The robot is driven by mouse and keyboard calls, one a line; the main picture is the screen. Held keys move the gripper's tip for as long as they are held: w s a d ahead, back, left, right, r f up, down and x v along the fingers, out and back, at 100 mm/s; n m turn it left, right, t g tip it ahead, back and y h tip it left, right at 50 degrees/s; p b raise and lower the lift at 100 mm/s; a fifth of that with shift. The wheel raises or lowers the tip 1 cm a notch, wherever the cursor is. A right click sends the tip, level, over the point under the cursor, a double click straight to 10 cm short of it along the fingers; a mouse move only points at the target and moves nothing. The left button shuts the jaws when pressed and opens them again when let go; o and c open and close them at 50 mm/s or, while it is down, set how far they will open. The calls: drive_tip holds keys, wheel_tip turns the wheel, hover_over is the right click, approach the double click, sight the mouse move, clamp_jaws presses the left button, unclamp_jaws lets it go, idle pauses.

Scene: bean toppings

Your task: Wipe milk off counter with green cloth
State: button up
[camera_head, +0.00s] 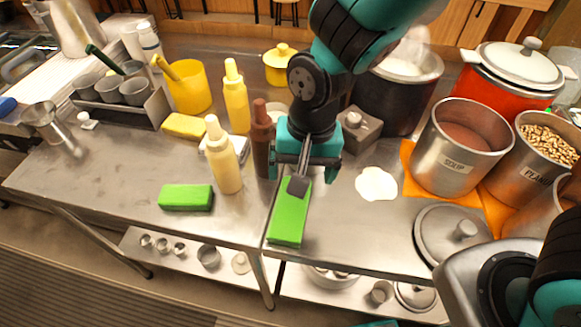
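A bright green cloth-like block (288,222) is at the front of the counter, just below my gripper, with its near end by the counter's front edge. My gripper (297,188) points down, and its dark fingertips overlap the far end of this green piece. I cannot tell whether the fingers grip it, touch it or are just above it. A second green block (186,197) lies flat on the counter to the left. A white milk puddle (376,184) lies on the counter to the right of my gripper.
Cream bottles (223,160) and a brown bottle (262,142) stand left of my gripper. A grey box (354,130) is behind the milk. The soup pot (463,150) stands on an orange cloth (413,188) to its right. A lid (447,238) lies front right. Counter between gripper and milk is clear.

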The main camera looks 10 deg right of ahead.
sight(290, 206)
drive_tip(key=f, duration=0.1)
drive_tip(key=a+f+m, duration=0.1)
drive_tip(key=f, duration=0.1)
drive_tip(key=a+f+m+h+p, duration=0.1)
drive_tip(key=f, duration=0.1)
drive_tip(key=shift+w+f, duration=0.2)
wheel_tip(290, 206, down, 7)
drive_tip(key=b, duration=0.5)
drive_tip(key=shift+r+b, duration=0.1)
drive_tip(key=shift+b, duration=0.2)
drive_tip(key=c, duration=0.7)
drive_tip(key=shift+r+p, duration=2.2)
drive_tip(key=shift+r, duration=0.35)
drive_tip(key=shift+o, duration=0.3)
